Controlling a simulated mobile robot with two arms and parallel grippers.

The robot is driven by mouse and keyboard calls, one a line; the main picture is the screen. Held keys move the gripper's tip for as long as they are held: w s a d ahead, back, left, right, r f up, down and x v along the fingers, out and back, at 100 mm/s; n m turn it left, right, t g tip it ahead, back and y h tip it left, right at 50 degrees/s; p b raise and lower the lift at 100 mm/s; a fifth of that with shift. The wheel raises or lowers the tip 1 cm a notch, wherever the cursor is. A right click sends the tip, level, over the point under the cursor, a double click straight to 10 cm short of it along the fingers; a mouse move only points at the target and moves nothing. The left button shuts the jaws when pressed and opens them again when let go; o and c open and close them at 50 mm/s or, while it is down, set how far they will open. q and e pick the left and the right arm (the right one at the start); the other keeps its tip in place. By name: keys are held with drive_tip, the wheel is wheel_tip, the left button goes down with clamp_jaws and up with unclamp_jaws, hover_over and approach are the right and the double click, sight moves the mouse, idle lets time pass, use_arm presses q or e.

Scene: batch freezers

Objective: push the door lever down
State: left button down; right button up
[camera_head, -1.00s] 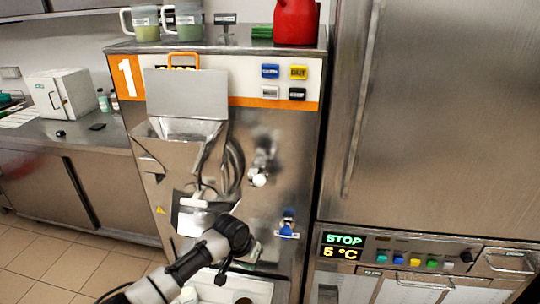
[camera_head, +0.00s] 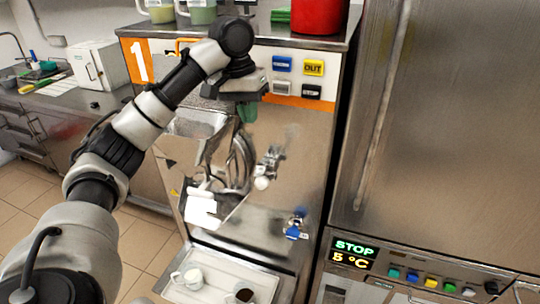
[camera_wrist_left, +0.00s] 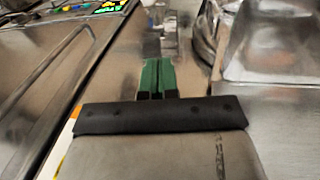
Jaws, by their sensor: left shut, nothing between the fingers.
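The door lever (camera_head: 264,172) is on the front of the steel machine. It has a metal body and a white round knob at its lower end. My left gripper (camera_head: 247,112) is in front of the machine's upper panel, above and slightly left of the lever, pointing down. Its green fingers are together with nothing between them; they also show shut in the left wrist view (camera_wrist_left: 157,79). The gripper appears apart from the lever. A blurred metal part with a pale end lies beyond the fingers in the wrist view; I cannot tell whether it is the lever.
A blue-handled tap (camera_head: 296,224) sits below right of the lever. A steel chute (camera_head: 204,165) is left of it. A tray (camera_head: 215,258) with two cups is below. Buttons are on the upper panel (camera_head: 330,62). A tall steel cabinet (camera_head: 450,120) stands to the right.

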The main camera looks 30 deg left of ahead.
use_arm(q)
drive_tip(key=b, duration=0.2)
approach(265, 178)
drive_tip(key=w+a+f, duration=0.3)
drive_tip(key=f, duration=0.1)
drive_tip(key=s+d+f+p, duration=0.1)
drive_tip(key=d+f+p, duration=0.1)
drive_tip(key=f, duration=0.1)
drive_tip(key=shift+s, duration=0.3)
drive_tip(key=shift+f, duration=0.1)
use_arm(e)
drive_tip(key=shift+s+d+r, duration=0.1)
drive_tip(key=shift+s+d, duration=0.2)
drive_tip(key=shift+s, duration=0.45)
use_arm(q)
drive_tip(key=shift+w, duration=0.1)
